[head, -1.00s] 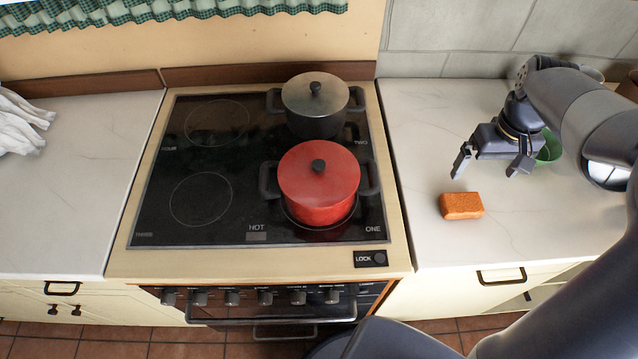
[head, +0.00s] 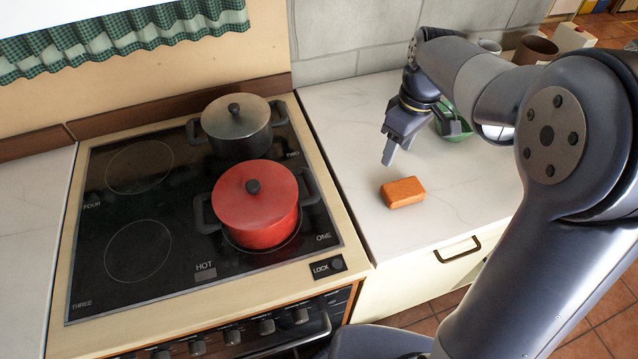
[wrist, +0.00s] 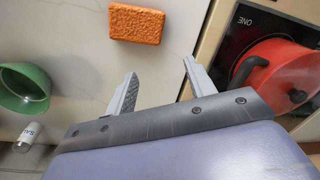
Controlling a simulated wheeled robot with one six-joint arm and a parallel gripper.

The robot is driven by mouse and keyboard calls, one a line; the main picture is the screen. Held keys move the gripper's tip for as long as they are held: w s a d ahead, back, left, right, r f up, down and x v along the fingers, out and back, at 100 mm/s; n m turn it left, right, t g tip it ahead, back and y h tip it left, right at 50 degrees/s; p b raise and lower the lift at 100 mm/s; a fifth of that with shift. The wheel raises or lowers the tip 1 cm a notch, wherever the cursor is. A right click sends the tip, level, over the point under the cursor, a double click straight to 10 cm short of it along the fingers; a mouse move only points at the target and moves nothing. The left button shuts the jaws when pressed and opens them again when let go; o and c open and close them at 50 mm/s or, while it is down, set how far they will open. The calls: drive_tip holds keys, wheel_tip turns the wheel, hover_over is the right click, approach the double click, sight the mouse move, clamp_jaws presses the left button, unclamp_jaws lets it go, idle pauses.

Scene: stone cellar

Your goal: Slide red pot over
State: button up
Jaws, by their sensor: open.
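The red pot (head: 256,212), with a lid, a dark knob and dark side handles, sits on the front right burner marked ONE of the black cooktop (head: 180,262). It also shows at the right of the wrist view (wrist: 272,72). My gripper (head: 396,158) is over the counter to the right of the stove, apart from the pot. Its two fingers (wrist: 160,78) are spread and empty in the wrist view. An orange sponge-like block (head: 403,192) lies on the counter just in front of the gripper.
A dark grey lidded pot (head: 237,126) stands on the back right burner, close behind the red one. Both left burners (head: 136,250) are empty. A green bowl (head: 455,127) is on the counter behind my gripper. A small white shaker (wrist: 28,138) shows in the wrist view.

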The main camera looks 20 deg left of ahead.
drive_tip(key=a+n+b, duration=0.1)
drive_tip(key=a+n, duration=0.1)
drive_tip(key=n, duration=0.1)
drive_tip(key=s+a+n+y+b, duration=0.1)
drive_tip(key=a+n, duration=0.1)
drive_tip(key=n, duration=0.1)
drive_tip(key=a+n+g+b, duration=0.1)
drive_tip(key=a+n, duration=0.2)
drive_tip(key=n, duration=0.1)
drive_tip(key=shift+s+r+y+b, duration=0.15)
drive_tip(key=shift+y+b, duration=0.25)
drive_tip(key=c, duration=0.9)
drive_tip(key=shift+s+a+r+n+g+b, duration=0.15)
drive_tip(key=shift+a+n, duration=0.2)
drive_tip(key=shift+n, duration=0.25)
drive_tip(key=shift+s+a+r+n+g+b, duration=0.15)
drive_tip(key=shift+a+n, duration=0.2)
drive_tip(key=shift+n, duration=0.25)
clamp_jaws()
drive_tip(key=x, duration=0.9)
drive_tip(key=shift+a+f+p, duration=0.15)
drive_tip(key=shift+f+p, duration=0.15)
drive_tip(key=s+a, duration=0.1)
drive_tip(key=s+a+p, duration=0.1)
drive_tip(key=shift+a+f, duration=0.15)
drive_tip(key=shift+a, duration=0.25)
drive_tip(key=shift+s+a, duration=0.15)
drive_tip(key=shift+a, duration=0.2)
